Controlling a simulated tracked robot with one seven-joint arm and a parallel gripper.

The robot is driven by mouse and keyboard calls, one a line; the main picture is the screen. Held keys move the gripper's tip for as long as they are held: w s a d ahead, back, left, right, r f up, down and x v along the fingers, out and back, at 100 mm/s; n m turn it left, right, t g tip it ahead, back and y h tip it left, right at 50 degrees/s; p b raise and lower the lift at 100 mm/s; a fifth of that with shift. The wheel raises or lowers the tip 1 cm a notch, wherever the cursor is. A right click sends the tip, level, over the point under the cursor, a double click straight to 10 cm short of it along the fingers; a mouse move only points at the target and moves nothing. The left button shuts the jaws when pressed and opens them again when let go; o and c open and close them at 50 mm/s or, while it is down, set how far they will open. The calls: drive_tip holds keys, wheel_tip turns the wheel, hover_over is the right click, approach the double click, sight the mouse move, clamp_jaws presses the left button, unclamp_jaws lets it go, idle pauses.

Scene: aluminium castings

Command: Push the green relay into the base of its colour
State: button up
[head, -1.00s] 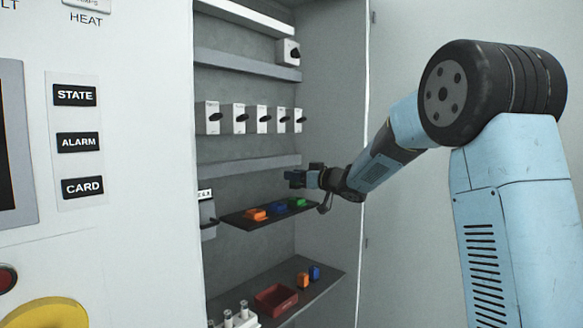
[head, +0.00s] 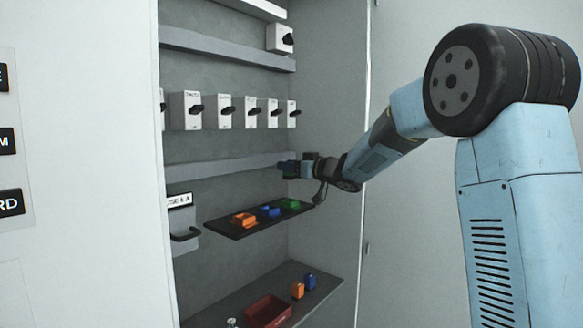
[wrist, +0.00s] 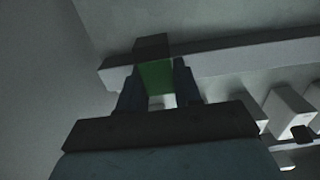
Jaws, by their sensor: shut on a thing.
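The green relay (wrist: 157,78) is between the two fingers of my gripper (wrist: 158,88) in the wrist view, with a dark block at its far end. My gripper (head: 288,168) is shut on it, inside the cabinet. In the head view the gripper is above the right end of a black shelf. On that shelf sit an orange base (head: 243,219), a blue base (head: 270,211) and a green base (head: 291,204), in a row from left to right. The gripper is above the green base and apart from it. The relay's green is not clear in the head view.
A grey rail (head: 230,168) runs behind the gripper, with a row of white switches (head: 225,110) above. The lower shelf (head: 225,310) holds a red bin (head: 267,310), an orange relay (head: 298,290) and a blue relay (head: 310,281). The cabinet's right wall (head: 330,130) is close to my arm.

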sight(291, 178)
drive_tip(key=shift+w+d+f, duration=0.1)
drive_tip(key=shift+d+f, duration=0.05)
drive_tip(key=shift+f, duration=2.75)
drive_tip(key=shift+f, duration=1.2)
drive_tip(key=o, duration=1.1)
drive_tip(key=shift+d, duration=0.1)
drive_tip(key=v, duration=1.3)
drive_tip(key=shift+s+d, duration=0.2)
drive_tip(key=shift+s, duration=0.15)
drive_tip(key=shift+f, duration=0.1)
